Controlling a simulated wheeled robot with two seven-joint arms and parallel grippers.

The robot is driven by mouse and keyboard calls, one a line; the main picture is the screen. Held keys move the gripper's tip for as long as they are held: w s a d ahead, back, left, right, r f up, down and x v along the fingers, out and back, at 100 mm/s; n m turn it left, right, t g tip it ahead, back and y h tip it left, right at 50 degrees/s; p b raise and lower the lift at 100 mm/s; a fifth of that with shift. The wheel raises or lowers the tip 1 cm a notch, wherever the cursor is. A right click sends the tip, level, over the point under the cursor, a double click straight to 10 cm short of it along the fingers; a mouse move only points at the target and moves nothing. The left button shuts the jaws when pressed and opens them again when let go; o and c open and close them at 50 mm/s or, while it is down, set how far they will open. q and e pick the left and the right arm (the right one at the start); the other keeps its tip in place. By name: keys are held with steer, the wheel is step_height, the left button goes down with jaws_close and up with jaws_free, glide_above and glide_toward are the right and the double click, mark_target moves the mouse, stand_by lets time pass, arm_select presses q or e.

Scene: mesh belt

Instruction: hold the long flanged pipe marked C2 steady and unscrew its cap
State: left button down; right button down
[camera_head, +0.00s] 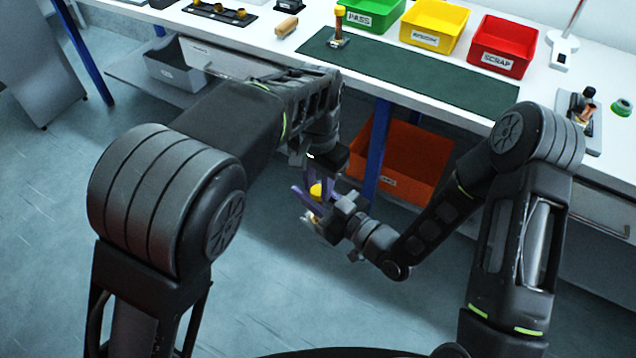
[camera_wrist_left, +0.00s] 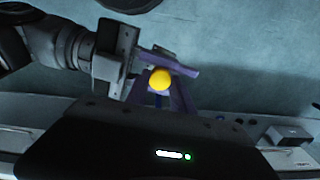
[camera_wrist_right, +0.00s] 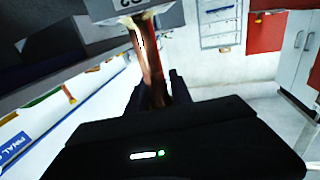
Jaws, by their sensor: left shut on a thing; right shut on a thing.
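The long flanged pipe (camera_wrist_right: 150,65) is copper-coloured in the right wrist view, with a grey end block (camera_wrist_right: 125,10) at the top marked C2, upside down. My right gripper (camera_wrist_right: 156,92) is shut around the pipe. The yellow cap (camera_wrist_left: 159,79) shows as a round top in the left wrist view, between the purple fingers of my left gripper (camera_wrist_left: 162,88), shut on it. In the head view the cap (camera_head: 316,190) is held in the air in front of the bench, where both grippers meet. The fingers and arms hide most of the pipe there.
The white bench carries a green mat (camera_head: 440,85) with a small yellow-topped piece (camera_head: 338,28), and green (camera_head: 372,16), yellow (camera_head: 434,28) and red (camera_head: 502,47) bins. An orange bin (camera_head: 415,150) and a blue leg (camera_head: 378,150) stand close behind the grippers. Floor in front is free.

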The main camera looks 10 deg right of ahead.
arm_select(q)
steer(key=c, duration=1.1)
jaws_free()
steer(key=shift+r, duration=2.3)
